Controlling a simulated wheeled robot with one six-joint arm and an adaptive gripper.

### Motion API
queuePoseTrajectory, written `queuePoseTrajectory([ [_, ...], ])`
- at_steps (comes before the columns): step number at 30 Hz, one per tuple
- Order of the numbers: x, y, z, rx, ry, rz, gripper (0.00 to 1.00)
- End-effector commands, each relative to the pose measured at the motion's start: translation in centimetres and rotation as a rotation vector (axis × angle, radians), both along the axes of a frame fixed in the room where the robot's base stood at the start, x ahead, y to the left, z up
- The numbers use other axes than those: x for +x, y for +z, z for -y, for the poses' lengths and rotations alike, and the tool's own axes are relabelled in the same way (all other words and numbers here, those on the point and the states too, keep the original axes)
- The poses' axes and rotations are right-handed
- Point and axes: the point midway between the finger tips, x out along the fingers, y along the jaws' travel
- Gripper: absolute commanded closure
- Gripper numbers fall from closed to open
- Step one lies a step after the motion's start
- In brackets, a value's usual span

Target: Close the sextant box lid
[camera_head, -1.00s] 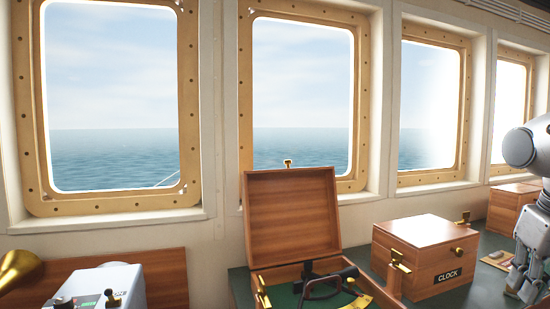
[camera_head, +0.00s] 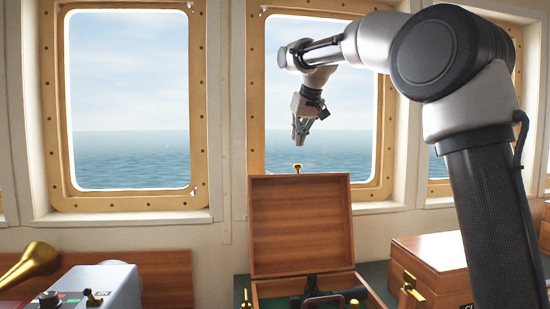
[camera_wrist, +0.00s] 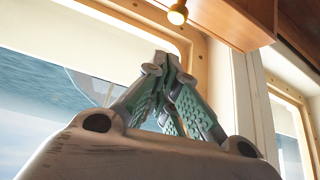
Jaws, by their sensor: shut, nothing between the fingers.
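The sextant box lid (camera_head: 300,226) stands open and upright at the back of the wooden sextant box (camera_head: 270,290). A brass latch (camera_head: 298,168) sits on the lid's top edge. Inside the box lies the dark sextant (camera_head: 325,300), cut off by the lower picture edge. My gripper (camera_head: 299,142) is shut and empty, pointing down above the lid's top edge and apart from it. In the wrist view my shut fingers (camera_wrist: 165,62) show below the wooden lid (camera_wrist: 225,18) and its brass latch (camera_wrist: 178,14).
A closed wooden clock box (camera_head: 430,262) stands right of the sextant box, partly behind my arm. A grey console (camera_head: 105,281) with a brass horn (camera_head: 30,262) is at the left. Framed windows (camera_head: 130,100) stand behind.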

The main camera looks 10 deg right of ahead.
Motion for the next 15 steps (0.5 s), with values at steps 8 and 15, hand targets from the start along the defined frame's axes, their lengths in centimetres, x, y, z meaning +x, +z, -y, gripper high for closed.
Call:
queuePoseTrajectory([
  [8, 0.5, 0.2, 0.1, 0.015, -0.029, 0.003, 1.00],
  [15, 3.0, -3.6, -0.3, 0.013, -0.029, 0.003, 1.00],
])
